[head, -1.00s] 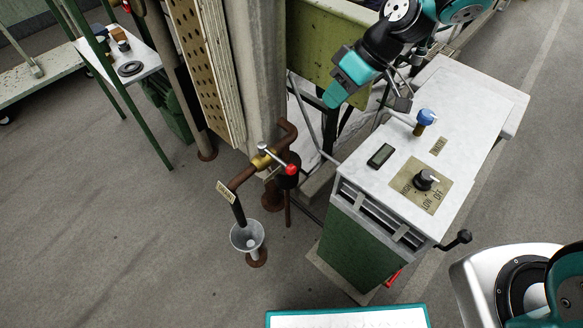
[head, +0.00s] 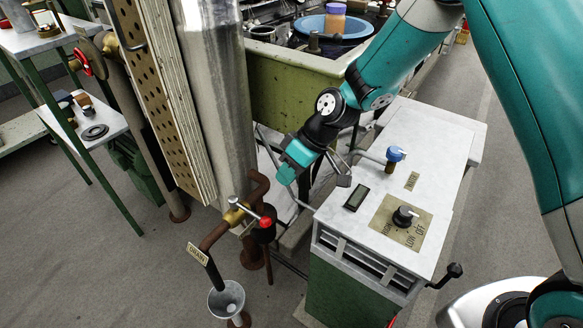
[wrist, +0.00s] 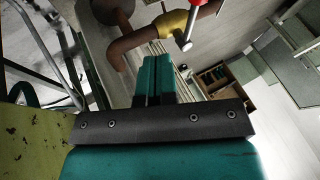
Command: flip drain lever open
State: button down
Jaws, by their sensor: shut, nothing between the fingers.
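The drain valve is a brass body (head: 234,216) on a rusty brown pipe, with a "DRAIN" tag (head: 198,254) lower on the pipe. Its silver lever ends in a red knob (head: 265,223), pointing right and toward the camera. In the wrist view the brass body (wrist: 173,23) and red grip (wrist: 289,22) show at the top, partly cut off. My gripper (head: 287,174) is shut and empty, above and right of the valve and apart from it. In the wrist view its fingers (wrist: 154,68) lie side by side.
A grey funnel (head: 226,298) is under the pipe outlet. A white-topped control cabinet (head: 440,150) with a black knob and blue-handled tap is right of my gripper. A metal column (head: 215,95) and green basin (head: 290,95) stand behind. Open floor lies at left.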

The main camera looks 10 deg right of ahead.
aim_at(249, 212)
jog(key=s+a+f, duration=0.3)
jog(key=a+f, duration=0.2)
jog(key=shift+a+b, duration=0.25)
jog(key=shift+b, duration=0.15)
jog(key=shift+s+r, duration=0.1)
